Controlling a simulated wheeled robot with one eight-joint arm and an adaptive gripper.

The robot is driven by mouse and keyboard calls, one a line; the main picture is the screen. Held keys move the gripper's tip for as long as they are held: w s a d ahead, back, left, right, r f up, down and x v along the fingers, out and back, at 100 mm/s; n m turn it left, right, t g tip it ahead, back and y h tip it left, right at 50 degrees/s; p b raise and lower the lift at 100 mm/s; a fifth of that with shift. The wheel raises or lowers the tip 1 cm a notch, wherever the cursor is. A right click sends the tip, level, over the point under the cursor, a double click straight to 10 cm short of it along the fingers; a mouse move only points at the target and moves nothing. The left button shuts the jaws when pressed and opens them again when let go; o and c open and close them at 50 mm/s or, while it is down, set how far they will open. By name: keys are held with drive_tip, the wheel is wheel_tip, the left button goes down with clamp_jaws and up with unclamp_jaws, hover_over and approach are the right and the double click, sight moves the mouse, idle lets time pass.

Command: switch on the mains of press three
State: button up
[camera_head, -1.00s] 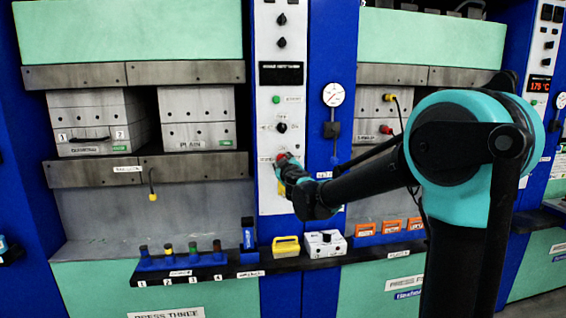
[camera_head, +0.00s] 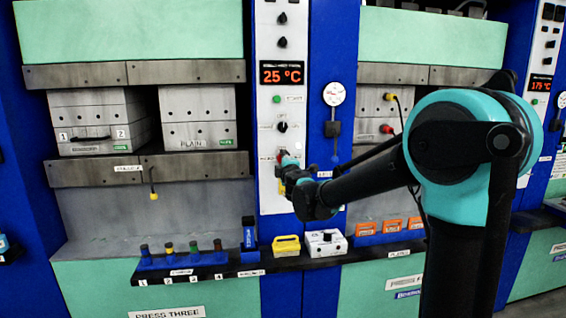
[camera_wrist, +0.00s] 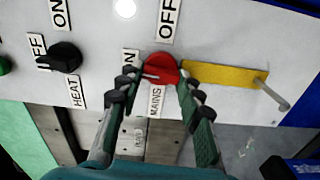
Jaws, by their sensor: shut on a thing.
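The mains switch of press three is a round red knob (camera_wrist: 160,70) on the white control panel (camera_head: 268,195), with ON, OFF and MAINS labels around it. Its white pointer line points left, towards the ON label (camera_wrist: 130,62). My gripper (camera_wrist: 152,84) is shut on the red knob, with one finger on each side of it. In the head view my gripper (camera_head: 286,165) is at the lower part of the panel and hides most of the knob. The panel display (camera_head: 283,73) is lit and reads 25 °C.
A black HEAT knob (camera_wrist: 66,57) is left of the red knob, and a yellow plate (camera_wrist: 225,76) with a metal hasp is right of it. Below the panel, a shelf carries a yellow item (camera_head: 286,245) and a white box (camera_head: 324,243). A gauge (camera_head: 334,94) hangs to the right.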

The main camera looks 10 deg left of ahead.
drive_tip(key=shift+n, duration=0.6)
drive_tip(key=o, duration=1.2)
drive_tip(key=shift+c, duration=0.2)
drive_tip(key=v, duration=1.2)
